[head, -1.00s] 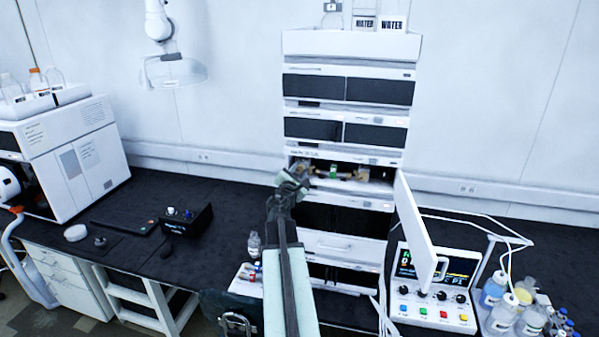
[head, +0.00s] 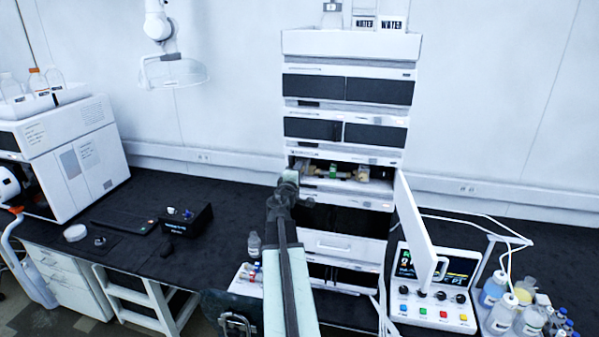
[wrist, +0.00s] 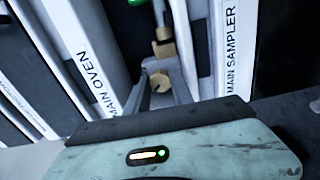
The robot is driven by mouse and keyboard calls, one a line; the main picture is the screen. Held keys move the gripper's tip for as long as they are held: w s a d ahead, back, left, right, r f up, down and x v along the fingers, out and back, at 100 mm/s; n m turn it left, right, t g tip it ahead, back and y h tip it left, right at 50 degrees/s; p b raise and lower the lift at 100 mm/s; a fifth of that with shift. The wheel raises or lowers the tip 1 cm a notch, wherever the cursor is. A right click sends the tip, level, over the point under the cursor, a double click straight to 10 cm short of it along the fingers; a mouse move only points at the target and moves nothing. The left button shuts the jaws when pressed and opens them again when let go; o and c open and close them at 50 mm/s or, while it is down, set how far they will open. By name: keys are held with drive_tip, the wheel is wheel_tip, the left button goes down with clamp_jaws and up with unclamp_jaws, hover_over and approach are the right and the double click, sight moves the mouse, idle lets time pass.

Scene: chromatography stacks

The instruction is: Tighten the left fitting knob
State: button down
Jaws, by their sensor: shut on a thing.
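The left fitting knob (wrist: 160,82) is a small brass-coloured knob in the wrist view. My gripper (wrist: 162,92) is shut on it, with one grey finger on each side. The green part (head: 333,169) and the right brass fitting (head: 362,174) show inside the compartment.
White panels labelled MAIN OVEN (wrist: 85,62) and MAIN SAMPLER (wrist: 237,45) flank my fingers closely. The open white door (head: 415,232) hangs right of the compartment. A control box (head: 432,305) stands below it.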

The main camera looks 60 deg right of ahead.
drive_tip(key=m, duration=0.4)
drive_tip(key=shift+m, duration=1.8)
drive_tip(key=c, duration=1.4)
unclamp_jaws()
drive_tip(key=shift+a, duration=0.1)
drive_tip(key=v, duration=0.7)
drive_tip(key=shift+a, duration=0.35)
